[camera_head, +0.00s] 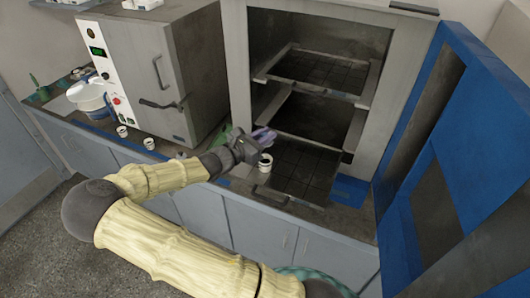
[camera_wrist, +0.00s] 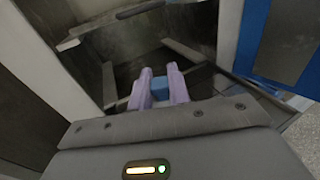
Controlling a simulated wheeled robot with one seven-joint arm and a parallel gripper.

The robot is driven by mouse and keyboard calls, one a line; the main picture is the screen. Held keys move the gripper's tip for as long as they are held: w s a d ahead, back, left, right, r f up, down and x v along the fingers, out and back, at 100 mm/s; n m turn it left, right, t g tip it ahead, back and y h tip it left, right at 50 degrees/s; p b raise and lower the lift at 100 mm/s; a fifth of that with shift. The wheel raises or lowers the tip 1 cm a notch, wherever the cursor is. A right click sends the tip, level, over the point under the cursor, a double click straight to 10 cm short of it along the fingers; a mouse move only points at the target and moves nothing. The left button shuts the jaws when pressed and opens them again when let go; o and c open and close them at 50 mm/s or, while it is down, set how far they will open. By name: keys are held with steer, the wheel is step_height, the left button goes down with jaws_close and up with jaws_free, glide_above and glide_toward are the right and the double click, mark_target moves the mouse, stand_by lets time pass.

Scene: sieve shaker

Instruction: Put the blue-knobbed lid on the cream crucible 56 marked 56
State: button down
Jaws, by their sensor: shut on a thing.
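My gripper (camera_head: 264,138) has lavender fingers and reaches toward the open oven front. In the wrist view the fingers (camera_wrist: 160,84) are shut on a small blue knob (camera_wrist: 158,90). The lid's disc under the knob cannot be made out. In the head view a small pale crucible (camera_head: 265,164) stands just below the gripper, near the pulled-out rack. Other small pale crucibles stand to the left on the bench, one here (camera_head: 122,132) and one here (camera_head: 149,144). No number is readable, so I cannot tell which is 56.
The open oven (camera_head: 240,80) holds racks, with the lowest rack (camera_head: 300,172) sticking out over the bench. Its blue door (camera_head: 485,110) stands open at the right. A closed grey oven (camera_head: 145,60) and a white tub (camera_head: 88,97) are on the left.

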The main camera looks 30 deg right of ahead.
step_height(320, 180, down, 3)
steer(key=shift+d+r, duration=0.15)
steer(key=shift+w, duration=0.1)
steer(key=f+p, duration=0.1)
steer(key=f, duration=0.2)
steer(key=shift+w+f+p, duration=0.2)
steer(key=shift+f+p, duration=0.05)
steer(key=shift+p, duration=0.15)
steer(key=shift+f, duration=0.35)
steer(key=shift+s, duration=0.15)
steer(key=shift+d+f, duration=0.1)
steer(key=shift+f, duration=0.15)
steer(key=shift+s, duration=0.1)
